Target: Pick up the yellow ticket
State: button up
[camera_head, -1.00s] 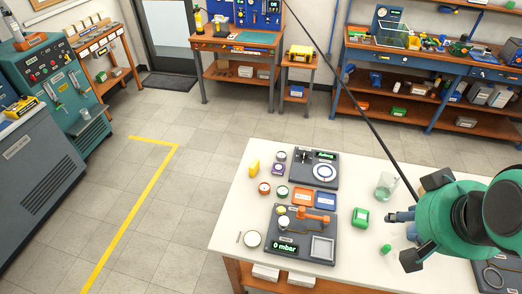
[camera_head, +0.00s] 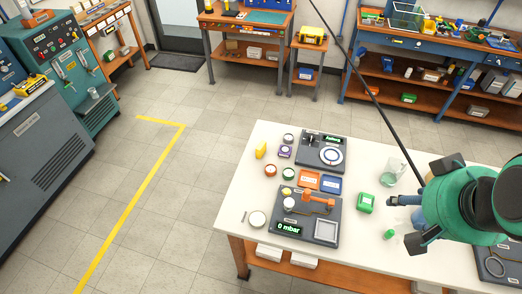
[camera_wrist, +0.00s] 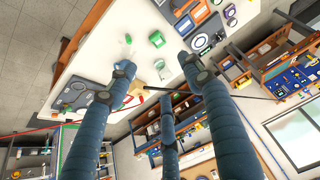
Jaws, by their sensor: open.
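A small yellow piece (camera_head: 261,150), probably the yellow ticket, stands on the white table near its far left edge, left of a small purple item. It looks upright and clear of its neighbours. I cannot make it out in the wrist view. My gripper (camera_head: 396,200) is over the right part of the table, well to the right of the yellow piece. In the wrist view my gripper (camera_wrist: 160,78) has its blue fingers spread wide with nothing between them.
The white table (camera_head: 262,186) also holds a green box (camera_head: 366,203), a glass beaker (camera_head: 389,172), orange and blue trays, small round pots and dark instrument plates. A thin dark rod crosses the head view. Open floor lies left of the table, with a yellow line (camera_head: 150,185).

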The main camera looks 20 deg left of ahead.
jog(key=w+a+r+g, duration=0.1)
jog(key=w+a, duration=0.2)
jog(key=w, duration=0.4)
jog(key=w+a+r, duration=0.2)
jog(key=w+a, duration=0.1)
jog(key=w, duration=0.4)
jog(key=m+g+p, duration=0.3)
jog(key=g, duration=0.2)
send_over(263, 145)
notch_tip(263, 145, down, 30)
jog(key=shift+s+f, duration=0.1)
jog(key=shift+f, duration=0.1)
jog(key=shift+f+b, duration=0.45)
jog(key=shift+f, duration=3.8)
